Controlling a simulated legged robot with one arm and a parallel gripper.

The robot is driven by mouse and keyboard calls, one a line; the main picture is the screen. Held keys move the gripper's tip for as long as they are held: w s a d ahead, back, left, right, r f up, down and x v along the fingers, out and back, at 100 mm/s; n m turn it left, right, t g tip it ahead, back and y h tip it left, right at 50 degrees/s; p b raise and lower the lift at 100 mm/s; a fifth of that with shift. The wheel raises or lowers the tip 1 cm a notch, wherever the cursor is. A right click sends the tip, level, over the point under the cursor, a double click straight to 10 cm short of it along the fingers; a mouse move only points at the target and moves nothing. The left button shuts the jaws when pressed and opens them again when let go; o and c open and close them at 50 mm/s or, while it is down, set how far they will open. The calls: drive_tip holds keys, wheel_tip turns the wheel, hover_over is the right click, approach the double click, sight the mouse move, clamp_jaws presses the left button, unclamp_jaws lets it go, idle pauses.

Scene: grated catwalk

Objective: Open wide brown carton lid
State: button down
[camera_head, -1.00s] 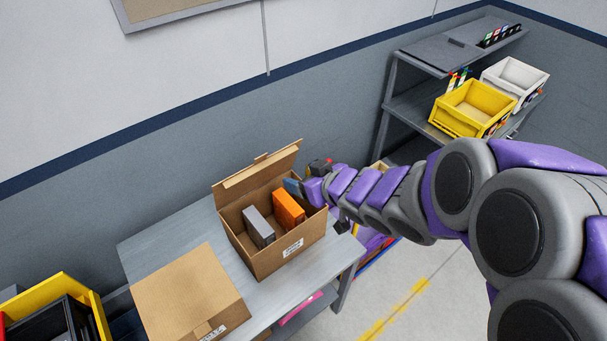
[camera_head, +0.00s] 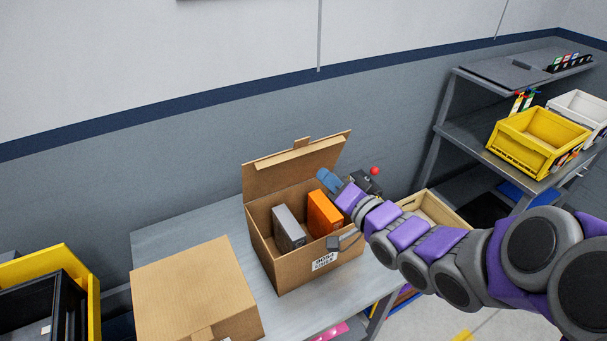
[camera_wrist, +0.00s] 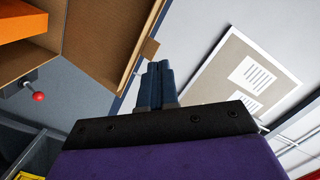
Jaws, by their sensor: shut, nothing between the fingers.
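A wide brown carton (camera_head: 262,236) stands on the grey table with its hinged lid (camera_head: 290,165) raised and leaning back toward the wall. A grey box (camera_head: 289,229) and an orange box (camera_head: 324,214) stand inside it. My gripper (camera_head: 326,180) is over the carton's right side, near the lid's right edge, with blue fingers. In the wrist view my gripper (camera_wrist: 157,75) is shut and empty, and the lid (camera_wrist: 105,35) shows just left of the fingers. Whether the fingers touch the lid cannot be told. My arm hides part of the carton's right side.
A second, closed brown carton (camera_head: 195,290) stands at the left on the table (camera_head: 180,240). A shallow wooden tray (camera_head: 440,212) lies right of my wrist. Shelves with a yellow bin (camera_head: 540,140) stand at the right. A red-knobbed lever (camera_head: 375,171) is behind my gripper.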

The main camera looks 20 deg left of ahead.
wheel_tip(320, 180, down, 7)
drive_tip(key=w+d+m+t+y+b, duration=0.1)
drive_tip(key=m+t+b, duration=0.3)
drive_tip(key=m+b, duration=0.4)
drive_tip(key=y+b, duration=0.1)
drive_tip(key=b, duration=0.4)
drive_tip(key=shift+w+d+r+m+y, duration=0.2)
drive_tip(key=shift+w+d+m+y, duration=0.05)
drive_tip(key=shift+w+m+y, duration=0.15)
drive_tip(key=shift+r, duration=0.1)
drive_tip(key=p, duration=0.4)
approach(302, 142)
drive_tip(key=x, duration=0.7)
